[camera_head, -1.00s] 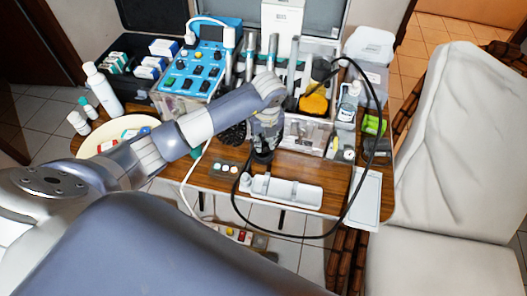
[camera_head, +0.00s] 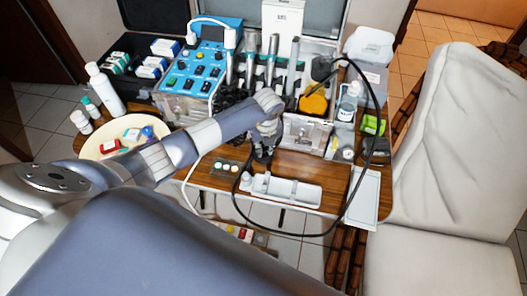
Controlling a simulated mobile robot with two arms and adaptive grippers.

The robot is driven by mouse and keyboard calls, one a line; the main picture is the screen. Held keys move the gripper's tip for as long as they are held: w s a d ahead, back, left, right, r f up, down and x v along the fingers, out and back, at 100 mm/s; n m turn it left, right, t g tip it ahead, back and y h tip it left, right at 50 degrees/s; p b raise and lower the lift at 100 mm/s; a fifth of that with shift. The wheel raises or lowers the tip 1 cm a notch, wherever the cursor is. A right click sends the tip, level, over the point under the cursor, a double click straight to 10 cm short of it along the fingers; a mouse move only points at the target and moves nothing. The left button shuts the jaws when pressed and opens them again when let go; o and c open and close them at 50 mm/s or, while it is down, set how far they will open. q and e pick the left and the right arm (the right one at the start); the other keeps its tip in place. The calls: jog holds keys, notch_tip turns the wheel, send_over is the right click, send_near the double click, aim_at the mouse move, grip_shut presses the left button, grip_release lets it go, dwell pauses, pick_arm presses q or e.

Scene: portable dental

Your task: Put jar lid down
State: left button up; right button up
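My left gripper (camera_head: 263,157) points down over the wooden table, just behind the white tray. Its dark fingers are small in the picture, and I cannot tell whether they are apart or closed on something. I cannot make out a jar lid for sure; one between the fingers would be too small or hidden to see. A small white cylinder (camera_head: 246,180) stands at the left end of the white tray (camera_head: 287,190), just in front of the gripper. My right gripper is not in view.
A strip of small round pots (camera_head: 227,167) lies left of the gripper. A clear drawer box (camera_head: 307,134) stands behind it to the right. A black cable (camera_head: 234,205) loops around the white tray. A round plate (camera_head: 98,149) with coloured items is at the left.

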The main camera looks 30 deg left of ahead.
pick_arm(q)
grip_shut()
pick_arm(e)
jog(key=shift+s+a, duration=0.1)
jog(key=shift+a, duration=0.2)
pick_arm(q)
jog(key=shift+r, duration=0.2)
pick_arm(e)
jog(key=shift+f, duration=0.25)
pick_arm(q)
jog(key=shift+s+r+b, duration=0.15)
jog(key=shift+b, duration=0.2)
notch_tip(320, 180, up, 6)
jog(key=shift+r+b, duration=0.1)
jog(key=shift+b, duration=0.65)
jog(key=s+d+b, duration=0.1)
jog(key=s+d, duration=0.1)
jog(key=s, duration=0.7)
jog(key=s+d+b, duration=0.2)
jog(key=s+d, duration=0.1)
jog(key=s, duration=0.7)
jog(key=shift+b, duration=0.3)
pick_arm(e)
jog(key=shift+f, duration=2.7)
